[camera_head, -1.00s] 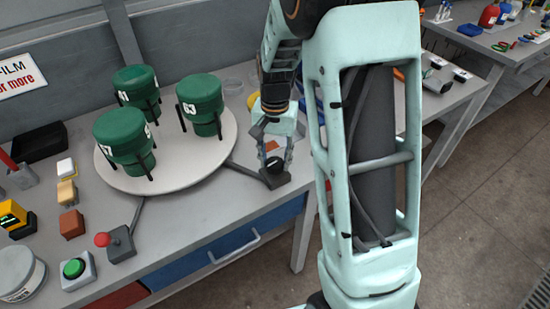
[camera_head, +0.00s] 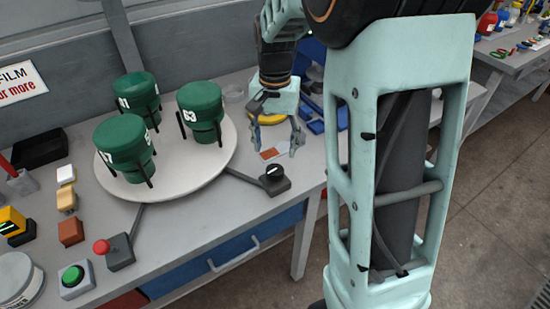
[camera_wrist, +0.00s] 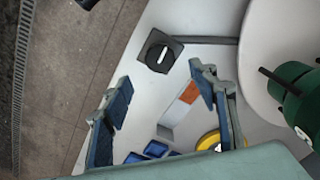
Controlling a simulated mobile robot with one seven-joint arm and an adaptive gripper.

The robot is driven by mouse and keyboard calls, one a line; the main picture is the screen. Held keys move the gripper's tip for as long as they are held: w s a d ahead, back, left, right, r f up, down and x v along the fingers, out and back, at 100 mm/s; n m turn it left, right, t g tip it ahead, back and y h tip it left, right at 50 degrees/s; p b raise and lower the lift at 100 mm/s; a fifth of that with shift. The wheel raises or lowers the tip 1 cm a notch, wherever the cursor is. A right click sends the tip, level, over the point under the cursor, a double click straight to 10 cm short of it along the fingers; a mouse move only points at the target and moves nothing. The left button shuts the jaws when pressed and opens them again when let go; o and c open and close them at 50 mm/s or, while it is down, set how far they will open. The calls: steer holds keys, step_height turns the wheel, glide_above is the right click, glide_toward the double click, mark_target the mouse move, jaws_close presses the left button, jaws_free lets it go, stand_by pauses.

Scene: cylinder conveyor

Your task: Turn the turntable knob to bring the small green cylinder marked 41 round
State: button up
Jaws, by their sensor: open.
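The white turntable (camera_head: 180,190) carries three green cylinders in black prongs. The back-left cylinder (camera_head: 138,88) has a partly hidden mark ending in 1. The right one (camera_head: 201,98) is marked 63, and the front one (camera_head: 124,138) has a mark ending in 7. The black knob (camera_head: 274,172) with a white line sits on a dark base joined by a bar to the turntable. It also shows in the wrist view (camera_wrist: 158,52). My gripper (camera_head: 282,150) is open and empty, above and behind the knob, apart from it. Its spread fingers show in the wrist view (camera_wrist: 163,88).
A red-topped lever box (camera_head: 118,250) and a green button (camera_head: 74,276) stand at the front left. Several small blocks lie left of the turntable. A yellow round thing (camera_head: 267,117) and blue items (camera_head: 325,115) lie behind my gripper. The bench right of the knob is mostly clear.

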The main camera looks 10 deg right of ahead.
mark_target(275, 169)
step_height(275, 169, up, 4)
steer(key=shift+f, duration=0.15)
steer(key=shift+p, duration=0.95)
steer(key=shift+n, duration=0.5)
step_height(275, 169, down, 12)
steer(key=shift+p, duration=1.05)
steer(key=shift+c, duration=0.7)
steer(key=c, duration=1)
